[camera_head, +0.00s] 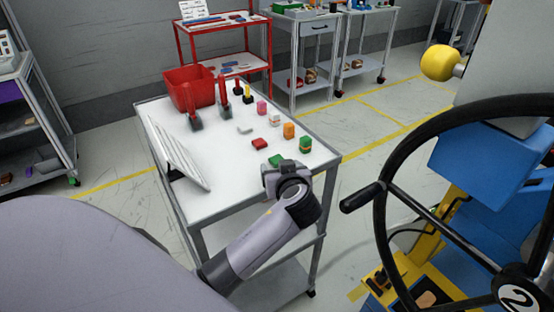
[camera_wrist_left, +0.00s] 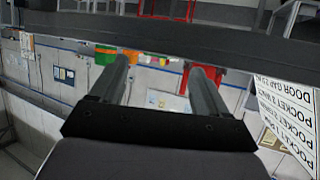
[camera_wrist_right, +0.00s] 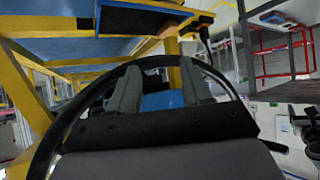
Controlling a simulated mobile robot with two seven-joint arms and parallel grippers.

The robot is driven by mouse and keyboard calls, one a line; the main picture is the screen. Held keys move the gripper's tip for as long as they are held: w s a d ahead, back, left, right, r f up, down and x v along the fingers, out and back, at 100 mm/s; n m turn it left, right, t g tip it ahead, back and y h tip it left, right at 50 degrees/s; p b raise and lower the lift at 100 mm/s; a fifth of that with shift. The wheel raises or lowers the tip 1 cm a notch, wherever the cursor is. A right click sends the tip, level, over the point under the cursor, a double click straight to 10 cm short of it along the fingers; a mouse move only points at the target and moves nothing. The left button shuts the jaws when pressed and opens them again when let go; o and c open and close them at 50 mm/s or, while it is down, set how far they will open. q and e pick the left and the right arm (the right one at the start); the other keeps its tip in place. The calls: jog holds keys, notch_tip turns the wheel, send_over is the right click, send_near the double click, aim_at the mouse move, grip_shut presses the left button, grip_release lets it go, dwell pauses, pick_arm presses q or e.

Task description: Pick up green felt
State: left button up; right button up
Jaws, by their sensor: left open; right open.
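I cannot tell surely which is the felt. My left gripper (camera_head: 283,168) is just in front of the flat piece in the head view and partly covers the space beside it. In the left wrist view it (camera_wrist_left: 165,75) is open and empty, with a green thing (camera_wrist_left: 105,55) beyond the left finger. My right gripper (camera_wrist_right: 160,75) is open and empty by the steering wheel, outside the head view.
The black steering wheel (camera_head: 380,205) is to the right. A red shelf (camera_head: 225,65) stands behind.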

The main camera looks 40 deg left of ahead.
pick_arm(q)
jog(key=shift+p+x, duration=0.35)
jog(key=shift+x, duration=1.75)
jog(key=shift+w+d, duration=0.1)
jog(key=c, duration=1.2)
